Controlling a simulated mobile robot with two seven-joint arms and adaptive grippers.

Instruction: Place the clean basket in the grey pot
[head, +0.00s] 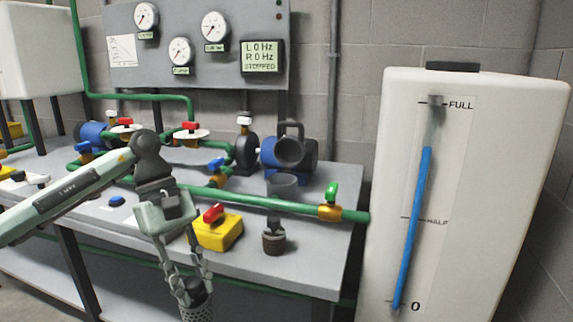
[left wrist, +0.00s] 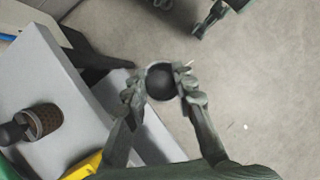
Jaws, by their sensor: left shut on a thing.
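My left gripper (head: 187,284) is shut on a grey perforated basket (head: 197,306), held in front of the table's front edge. In the left wrist view the basket (left wrist: 162,82) is between the fingertips, with a round black top. A brown, dirty-looking basket (head: 273,243) with a black knob stands on the table; it also shows in the left wrist view (left wrist: 42,120). The grey pot (head: 283,187) appears to be the open cup at the green pipe, behind the brown basket. Its inside is hard to see. My right gripper (left wrist: 205,22) seems partly visible at the top edge.
A yellow box with a red handle (head: 218,233) sits left of the brown basket. A green pipe (head: 255,203) with valves crosses the table. A blue pump (head: 303,158) stands behind. A tall white tank (head: 455,200) is at the right. The floor (left wrist: 245,95) below the gripper is clear.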

